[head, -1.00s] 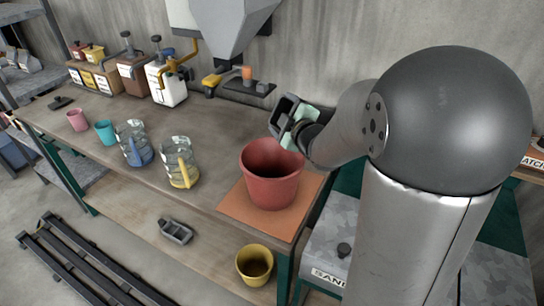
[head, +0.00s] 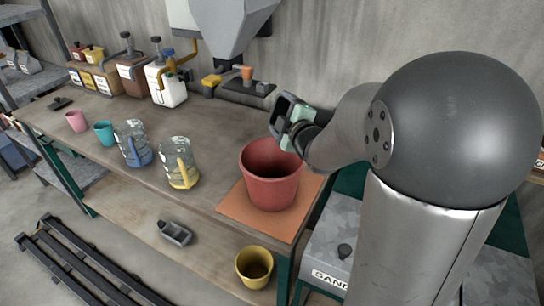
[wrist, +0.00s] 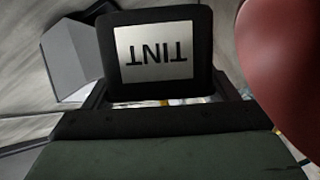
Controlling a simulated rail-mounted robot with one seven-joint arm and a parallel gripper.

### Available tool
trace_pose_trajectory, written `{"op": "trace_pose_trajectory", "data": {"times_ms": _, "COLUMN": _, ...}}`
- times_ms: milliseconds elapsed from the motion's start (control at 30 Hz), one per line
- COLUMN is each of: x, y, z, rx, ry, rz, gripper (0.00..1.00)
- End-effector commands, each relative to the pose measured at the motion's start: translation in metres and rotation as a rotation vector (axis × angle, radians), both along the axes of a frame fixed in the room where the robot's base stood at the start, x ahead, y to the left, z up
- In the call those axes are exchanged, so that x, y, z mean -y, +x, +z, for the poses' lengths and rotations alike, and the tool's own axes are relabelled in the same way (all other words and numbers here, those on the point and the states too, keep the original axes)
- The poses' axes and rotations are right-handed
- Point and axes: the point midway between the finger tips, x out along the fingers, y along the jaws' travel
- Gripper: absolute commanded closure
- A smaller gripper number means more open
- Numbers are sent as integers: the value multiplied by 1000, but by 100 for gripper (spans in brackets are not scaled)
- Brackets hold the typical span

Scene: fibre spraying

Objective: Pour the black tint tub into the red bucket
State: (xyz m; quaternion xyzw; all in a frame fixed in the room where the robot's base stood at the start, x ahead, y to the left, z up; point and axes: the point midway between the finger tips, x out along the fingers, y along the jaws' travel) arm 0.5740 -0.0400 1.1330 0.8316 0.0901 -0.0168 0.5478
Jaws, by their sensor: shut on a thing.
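The black tint tub (head: 278,108) is in my gripper (head: 295,124), above the back rim of the red bucket. In the wrist view the tub (wrist: 200,24) fills the upper middle, with its white TINT label upside down. The tub looks tilted in the head view; its contents are hidden. The red bucket (head: 270,182) stands upright on an orange mat (head: 240,212) at the bench's right end. Its wall also shows at the right edge of the wrist view (wrist: 290,60). I see no stream between tub and bucket.
Two clear jugs, blue-based (head: 134,145) and yellow-based (head: 180,163), stand left of the bucket. Pink (head: 76,121) and teal (head: 105,133) cups are farther left. A grey hopper (head: 232,30) hangs behind. A yellow bucket (head: 254,266) sits on the lower shelf.

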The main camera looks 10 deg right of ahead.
Motion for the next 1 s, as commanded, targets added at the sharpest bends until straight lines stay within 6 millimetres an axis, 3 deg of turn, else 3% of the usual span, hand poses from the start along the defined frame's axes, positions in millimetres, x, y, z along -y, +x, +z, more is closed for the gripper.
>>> {"op": "trace_pose_trajectory", "data": {"times_ms": 1000, "x": -8, "y": -3, "z": 1, "rx": 58, "ry": -126, "rz": 0, "gripper": 46}}
